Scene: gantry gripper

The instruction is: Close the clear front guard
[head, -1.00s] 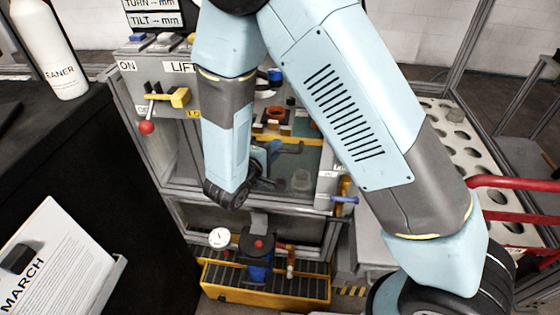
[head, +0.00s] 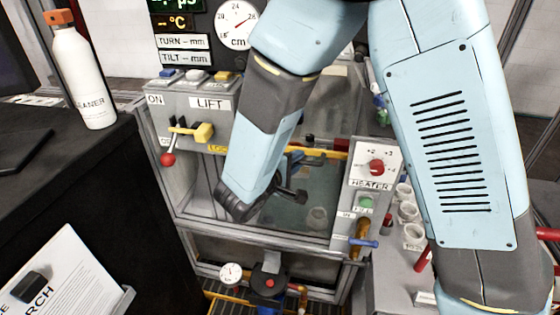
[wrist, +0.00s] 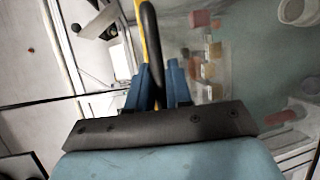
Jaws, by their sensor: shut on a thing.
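The clear front guard (head: 285,215) is a see-through panel on the front of the grey machine, with a yellow strip (head: 328,153) along its upper edge. A green-tinted interior shows through it. In the wrist view the yellow strip (wrist: 139,32) runs up behind a black handle loop (wrist: 149,40). My gripper (wrist: 162,85) has blue fingers on either side of the handle's lower end and is shut on it. In the head view my gripper (head: 298,168) is partly hidden by my own wrist, just below the yellow strip. How far the guard stands open is unclear.
The lift panel (head: 205,105) with a red-knobbed lever (head: 168,159) is left of my arm. The heater panel (head: 374,165) and a blue-handled lever (head: 363,242) are to the right. A white bottle (head: 82,72) stands on the dark bench. Cups (head: 409,212) stand at right.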

